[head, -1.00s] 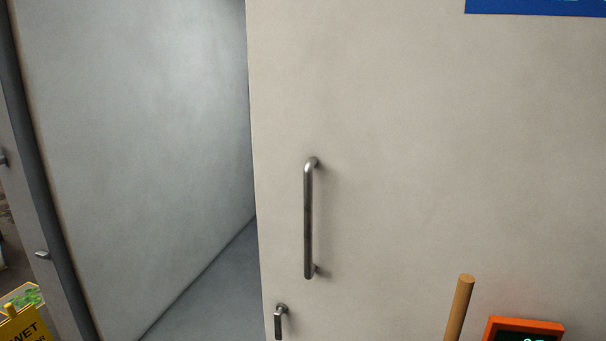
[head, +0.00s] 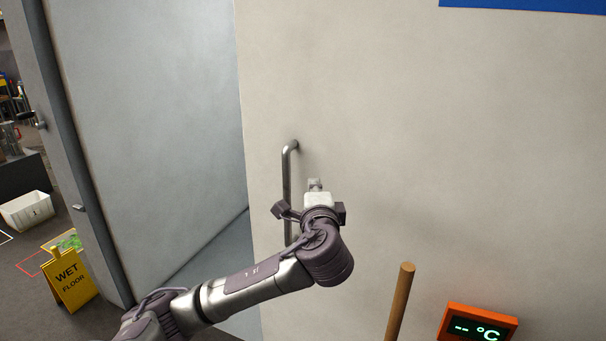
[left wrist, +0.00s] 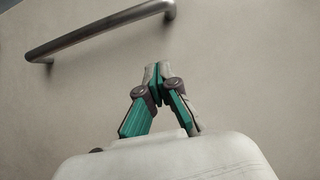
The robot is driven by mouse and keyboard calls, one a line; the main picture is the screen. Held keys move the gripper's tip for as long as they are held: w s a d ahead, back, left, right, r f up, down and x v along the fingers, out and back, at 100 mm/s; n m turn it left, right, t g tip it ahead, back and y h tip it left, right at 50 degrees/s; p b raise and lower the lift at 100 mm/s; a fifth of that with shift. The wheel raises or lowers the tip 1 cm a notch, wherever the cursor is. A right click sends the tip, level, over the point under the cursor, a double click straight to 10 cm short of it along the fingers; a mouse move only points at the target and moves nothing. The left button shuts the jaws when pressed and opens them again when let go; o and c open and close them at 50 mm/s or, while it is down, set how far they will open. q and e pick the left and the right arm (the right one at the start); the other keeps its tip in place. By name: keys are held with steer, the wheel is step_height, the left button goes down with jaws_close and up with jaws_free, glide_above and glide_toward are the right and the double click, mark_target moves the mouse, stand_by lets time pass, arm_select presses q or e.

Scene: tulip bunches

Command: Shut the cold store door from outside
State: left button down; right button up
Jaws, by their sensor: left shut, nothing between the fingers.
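The pale door panel (head: 420,150) carries an upright metal bar handle (head: 288,170). Left of the panel's edge is an open gap, with a grey inner wall (head: 150,120) and floor visible through it. My left gripper (head: 315,184) is in front of the panel, just right of the bar handle, and hides part of the bar's lower length. In the left wrist view the shut fingertips (left wrist: 157,72) hold nothing and point at the pale surface, with the bar handle (left wrist: 100,32) apart from them at the upper left. I cannot tell whether they touch the panel. My right gripper is not in view.
A wooden pole (head: 400,305) and an orange-framed temperature display (head: 477,326) are at the lower right. A yellow wet floor sign (head: 70,280) and a white bin (head: 27,211) stand at the left. A blue sign (head: 530,4) is at the top right.

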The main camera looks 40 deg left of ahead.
arm_select(q)
steer(key=p, duration=0.3)
glide_toward(296, 168)
steer(key=w+d+r, duration=0.2)
steer(key=w+r, duration=0.1)
steer(key=r, duration=0.1)
steer(key=a, duration=0.1)
steer(key=a+p, duration=0.1)
steer(key=s+a, duration=0.1)
steer(key=a, duration=0.1)
steer(key=shift+f, duration=0.35)
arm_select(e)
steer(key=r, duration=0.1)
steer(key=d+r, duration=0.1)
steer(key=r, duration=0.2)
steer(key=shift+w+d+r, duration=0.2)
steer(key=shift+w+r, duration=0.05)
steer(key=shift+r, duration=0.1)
arm_select(q)
steer(key=shift+w, duration=0.1)
